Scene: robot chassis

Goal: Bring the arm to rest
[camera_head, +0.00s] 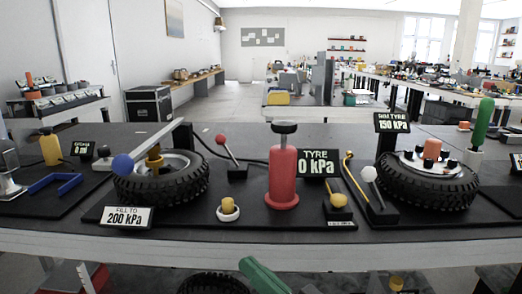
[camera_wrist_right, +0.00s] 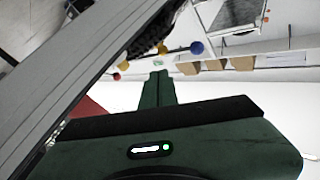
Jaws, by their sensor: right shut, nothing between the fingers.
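My right gripper (camera_head: 250,265) shows as a green shape at the bottom middle of the head view, in front of and below the near edge of the bench. In the right wrist view its green fingers (camera_wrist_right: 158,78) are together, with nothing between them. The rest of my right arm is hidden below the head view. I cannot make out my left gripper in either view.
The dark bench (camera_head: 330,228) spans the head view. A grey slanted edge (camera_wrist_right: 75,70) crosses the wrist view's left side.

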